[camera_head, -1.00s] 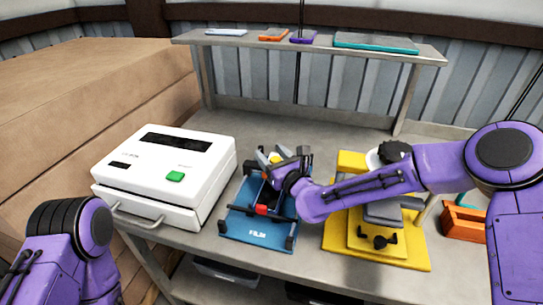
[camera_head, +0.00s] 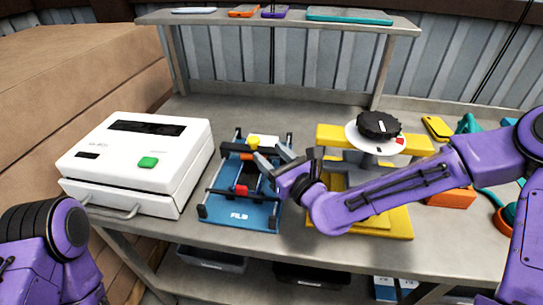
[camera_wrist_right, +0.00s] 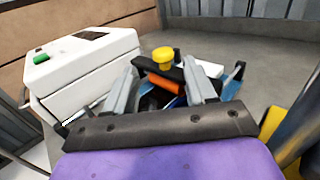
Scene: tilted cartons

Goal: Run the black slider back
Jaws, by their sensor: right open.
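A blue fixture (camera_head: 222,211) marked FILM stands on the bench, with black rails and posts. A black slider bar with a yellow knob (camera_head: 253,141) spans its back part. In the right wrist view, the yellow knob (camera_wrist_right: 163,57) tops the dark bar, with an orange piece below it. A red block (camera_head: 240,189) sits on the fixture's front bar. My right gripper (camera_head: 274,158) is open over the fixture's right side, in front of the knob. In the wrist view, my fingers (camera_wrist_right: 160,90) are apart and the knob shows beyond them; contact cannot be told. My left gripper is out of view.
A white machine (camera_head: 138,160) with a green button stands left of the fixture. A yellow press (camera_head: 396,222) with a black dial stands close on the right, partly behind my right arm. A raised shelf (camera_head: 290,22) runs along the back. Bare bench lies behind the fixture.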

